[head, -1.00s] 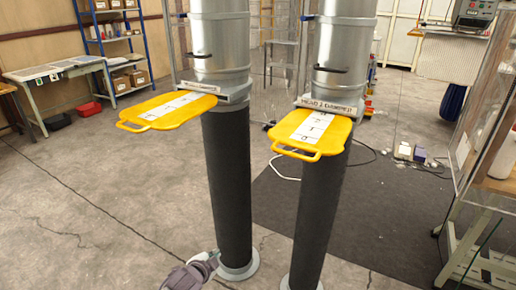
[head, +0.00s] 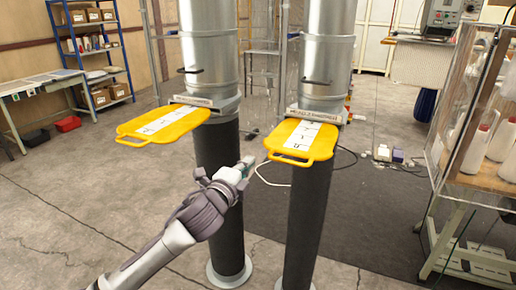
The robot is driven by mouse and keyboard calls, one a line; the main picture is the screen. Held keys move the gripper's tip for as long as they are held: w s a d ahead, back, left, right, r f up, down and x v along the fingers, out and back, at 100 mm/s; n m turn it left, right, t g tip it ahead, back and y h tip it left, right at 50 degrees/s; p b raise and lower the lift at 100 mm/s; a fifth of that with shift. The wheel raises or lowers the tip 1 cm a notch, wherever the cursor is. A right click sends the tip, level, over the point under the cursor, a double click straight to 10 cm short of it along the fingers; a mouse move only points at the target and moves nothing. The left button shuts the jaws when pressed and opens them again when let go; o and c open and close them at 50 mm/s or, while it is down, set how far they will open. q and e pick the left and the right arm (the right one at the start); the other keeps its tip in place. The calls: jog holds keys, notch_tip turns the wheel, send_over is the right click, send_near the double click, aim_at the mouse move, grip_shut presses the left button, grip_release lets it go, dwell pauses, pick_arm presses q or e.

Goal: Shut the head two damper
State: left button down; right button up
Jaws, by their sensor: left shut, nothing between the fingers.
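Two vertical pipes stand side by side, each silver above and black below. A yellow damper plate with a handle loop sticks out from each. The right damper (head: 293,153) sits under a label plate (head: 318,116) that seems to read "head 2 damper", though the letters are small. The left damper (head: 156,137) sits on the left pipe, its label too blurred to read. My left gripper (head: 247,164) is shut and empty, in front of the left black pipe. It is lower than the plates and left of the right damper's handle, apart from it. My right gripper is not in view.
A glass-sided cabinet with white bottles (head: 483,140) stands at the right on a pale frame (head: 478,262). A shelf (head: 95,45) and table (head: 42,88) stand at the back left. The floor at front left is clear.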

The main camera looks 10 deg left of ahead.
pick_arm(q)
jog(key=p+x, duration=0.2)
jog(key=x, duration=0.4)
jog(key=shift+w, duration=0.35)
jog(key=shift+w+d, duration=0.1)
jog(key=shift+w, duration=0.05)
